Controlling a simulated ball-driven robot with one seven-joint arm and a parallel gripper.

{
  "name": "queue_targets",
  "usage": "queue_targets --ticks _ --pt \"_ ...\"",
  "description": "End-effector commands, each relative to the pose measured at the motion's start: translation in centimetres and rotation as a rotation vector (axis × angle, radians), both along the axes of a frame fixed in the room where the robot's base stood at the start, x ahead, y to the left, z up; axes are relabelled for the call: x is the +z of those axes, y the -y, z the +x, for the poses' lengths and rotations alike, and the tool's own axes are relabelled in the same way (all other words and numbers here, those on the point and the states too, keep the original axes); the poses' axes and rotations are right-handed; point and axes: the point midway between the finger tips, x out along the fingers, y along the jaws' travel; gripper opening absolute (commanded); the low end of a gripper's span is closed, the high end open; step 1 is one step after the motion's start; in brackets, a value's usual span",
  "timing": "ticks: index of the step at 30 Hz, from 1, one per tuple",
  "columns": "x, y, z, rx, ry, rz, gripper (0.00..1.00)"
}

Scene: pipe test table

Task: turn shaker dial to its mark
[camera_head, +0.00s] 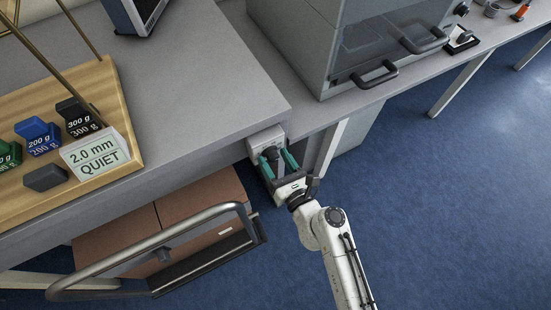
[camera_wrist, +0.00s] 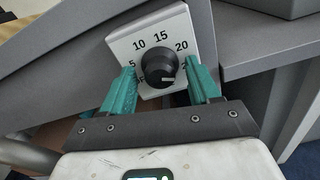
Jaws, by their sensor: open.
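The shaker dial (camera_wrist: 158,67) is a round black knob with a white pointer line. It sits on a pale square plate (camera_wrist: 121,45) with numbers including 10, 15 and 20 around it. The pointer points to the right in the wrist view, below the 20. The lower part of the scale is partly hidden by my gripper. In the head view the dial (camera_head: 271,154) is on the end of the grey bench. My gripper (camera_wrist: 160,72) is open, with one teal finger on each side of the knob; contact is unclear. It also shows in the head view (camera_head: 274,160).
The grey bench (camera_head: 205,95) holds a wooden tray (camera_head: 122,168) with labelled weights and a "2.0 mm QUIET" card (camera_head: 92,156). A grey enclosure (camera_head: 350,45) stands at upper right. Blue floor (camera_head: 440,190) is clear at right.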

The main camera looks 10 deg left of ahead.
Motion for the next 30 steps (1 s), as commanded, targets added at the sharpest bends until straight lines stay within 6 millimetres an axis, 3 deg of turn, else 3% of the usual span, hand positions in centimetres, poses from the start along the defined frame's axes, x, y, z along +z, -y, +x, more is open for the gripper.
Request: queue_targets --ticks 10,27,30 --pt "0.01 -0.2 0.31 0.0 0.0 0.0 0.61" --pt "0.0 -0.16 0.3 -0.001 0.0 0.0 0.07" --pt "-0.01 -0.17 0.3 -0.001 0.001 -0.002 0.05"
